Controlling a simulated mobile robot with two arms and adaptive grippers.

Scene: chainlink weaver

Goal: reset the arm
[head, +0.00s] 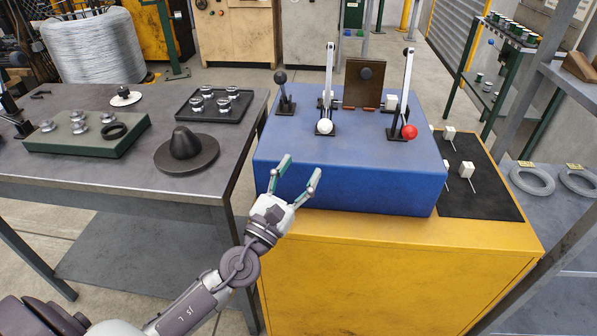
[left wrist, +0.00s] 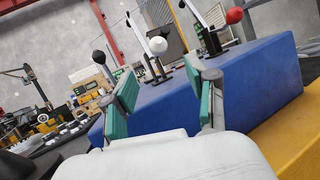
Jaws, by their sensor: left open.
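My left gripper (head: 298,178) is open and empty in front of the blue box (head: 345,180) on the yellow cabinet. Its two green-padded fingers point up toward the box's front edge. In the left wrist view the open fingers (left wrist: 165,105) frame part of the blue box (left wrist: 262,88). My left arm comes in from the lower left of the head view. My right gripper is in neither view. The box bears a lever with a white ball (head: 324,126), a lever with a red ball (head: 410,132) and a small black-knobbed lever (head: 281,78).
A grey workbench (head: 75,185) stands at the left with a green tray (head: 85,145), a black tray (head: 213,112) and a dark domed disc (head: 187,150). A black mat (head: 490,205) with small white blocks lies right of the blue box. Grey rings (head: 532,178) lie on a right shelf.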

